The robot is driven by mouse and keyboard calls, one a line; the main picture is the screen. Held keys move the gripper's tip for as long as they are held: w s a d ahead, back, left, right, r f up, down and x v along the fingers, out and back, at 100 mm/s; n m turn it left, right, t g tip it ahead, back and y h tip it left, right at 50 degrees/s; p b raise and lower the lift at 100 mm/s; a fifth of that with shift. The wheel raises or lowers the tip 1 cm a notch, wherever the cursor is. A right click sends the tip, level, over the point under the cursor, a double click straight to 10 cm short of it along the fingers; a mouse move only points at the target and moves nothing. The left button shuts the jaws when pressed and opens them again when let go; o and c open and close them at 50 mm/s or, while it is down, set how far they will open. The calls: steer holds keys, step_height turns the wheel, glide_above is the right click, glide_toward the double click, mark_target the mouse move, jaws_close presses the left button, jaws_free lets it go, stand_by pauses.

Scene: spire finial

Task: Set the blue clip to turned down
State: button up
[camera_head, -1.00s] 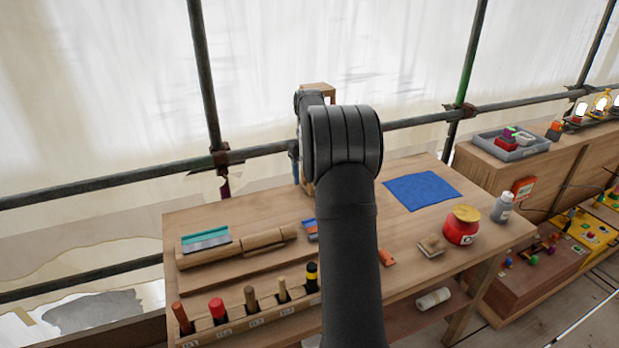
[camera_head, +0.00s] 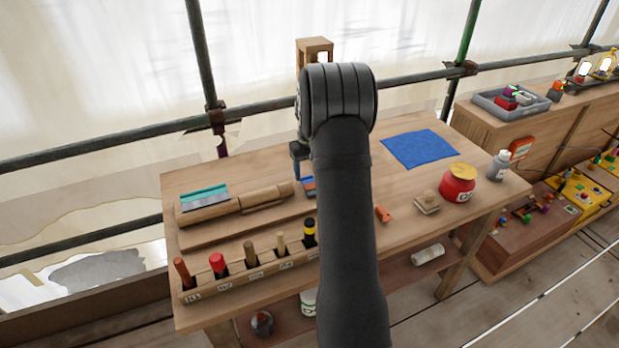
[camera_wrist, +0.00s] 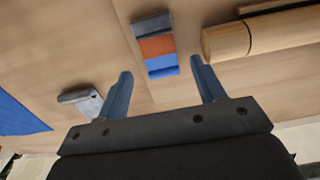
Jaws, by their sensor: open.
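A small block with grey, orange and blue bands lies on the wooden bench. Its blue band (camera_wrist: 163,70), which looks like the blue clip, is at the end nearest my gripper (camera_wrist: 160,66) in the wrist view. The block also shows in the head view, where a blue part (camera_head: 308,183) peeks out left of my arm and the rest is hidden. My gripper is open, its two blue-grey fingers apart on either side of the blue band in the picture. No contact is visible, and I cannot tell the height between them. I cannot tell whether the clip is turned up or down.
A wooden roller-like piece (camera_head: 222,208) lies left of the clip, behind a rack of handled tools (camera_head: 250,262). To the right are a blue cloth (camera_head: 420,149), a red jar (camera_head: 457,186) and a grey bottle (camera_head: 499,166). A wooden post (camera_head: 315,48) stands behind my arm.

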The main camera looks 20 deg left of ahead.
steer(key=shift+f, duration=1.75)
steer(key=c, duration=1)
steer(key=shift+w+a+f+g+h, duration=0.1)
steer(key=shift+f+g+h, duration=0.1)
steer(key=shift+g+h, duration=0.4)
steer(key=o, duration=1)
